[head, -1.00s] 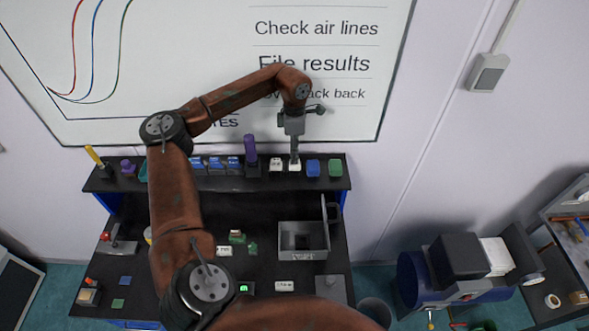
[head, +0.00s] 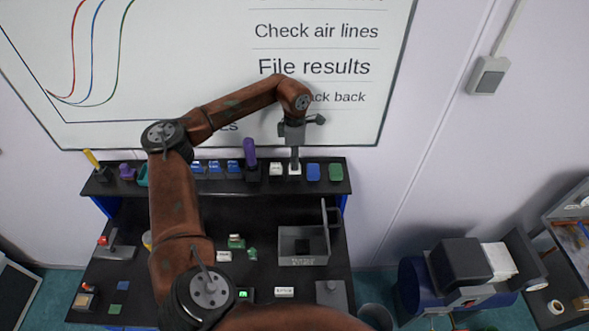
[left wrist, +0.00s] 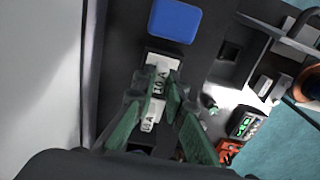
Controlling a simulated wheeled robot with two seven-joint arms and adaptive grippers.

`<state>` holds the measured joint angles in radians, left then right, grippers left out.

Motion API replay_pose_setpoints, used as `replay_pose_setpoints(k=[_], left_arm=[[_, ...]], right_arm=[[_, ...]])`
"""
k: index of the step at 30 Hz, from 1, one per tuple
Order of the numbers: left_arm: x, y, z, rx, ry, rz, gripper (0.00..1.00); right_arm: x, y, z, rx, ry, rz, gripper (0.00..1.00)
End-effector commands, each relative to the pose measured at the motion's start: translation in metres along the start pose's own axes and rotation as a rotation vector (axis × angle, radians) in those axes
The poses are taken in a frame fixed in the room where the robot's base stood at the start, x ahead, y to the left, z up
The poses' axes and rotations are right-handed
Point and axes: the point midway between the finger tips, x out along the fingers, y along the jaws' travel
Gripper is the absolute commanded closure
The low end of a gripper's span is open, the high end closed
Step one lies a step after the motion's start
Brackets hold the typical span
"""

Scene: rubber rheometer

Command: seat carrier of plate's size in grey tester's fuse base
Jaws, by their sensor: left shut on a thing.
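My left gripper (head: 295,165) points down at the back shelf and is shut on a white carrier (left wrist: 160,72), just left of a blue block in the head view. Its label seems to read 10 A. The carrier is at shelf level; I cannot tell whether it still touches the shelf. A second white carrier (head: 276,169) stands beside it; its label (left wrist: 148,124) is partly covered by my fingers in the left wrist view. The grey tester (head: 284,246) is an open-topped box with a dark recess inside. A small white plate (head: 284,292) lies in front; its text is unreadable. My right gripper is out of view.
The shelf (head: 225,186) also holds a blue block (head: 313,172), a green block (head: 336,172), a purple upright item (head: 249,152) and several blue pieces. A raised grey lever (head: 326,215) stands at the tester's right. The bench between shelf and tester is clear.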

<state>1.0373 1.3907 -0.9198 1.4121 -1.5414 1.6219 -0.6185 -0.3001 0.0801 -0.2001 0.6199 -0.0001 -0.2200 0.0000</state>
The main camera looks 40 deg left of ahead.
Motion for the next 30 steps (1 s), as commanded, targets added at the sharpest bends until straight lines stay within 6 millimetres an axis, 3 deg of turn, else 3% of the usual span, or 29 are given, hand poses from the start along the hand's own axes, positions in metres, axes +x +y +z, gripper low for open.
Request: replay_pose_setpoints(k=[8,30], left_arm=[[-0.002,0.0,0.0,0.0,-0.001,0.0,1.0],[-0.049,0.0,0.0,0.0,0.0,0.0,1.0]], right_arm=[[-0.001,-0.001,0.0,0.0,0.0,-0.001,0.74],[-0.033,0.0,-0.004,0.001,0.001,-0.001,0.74]])
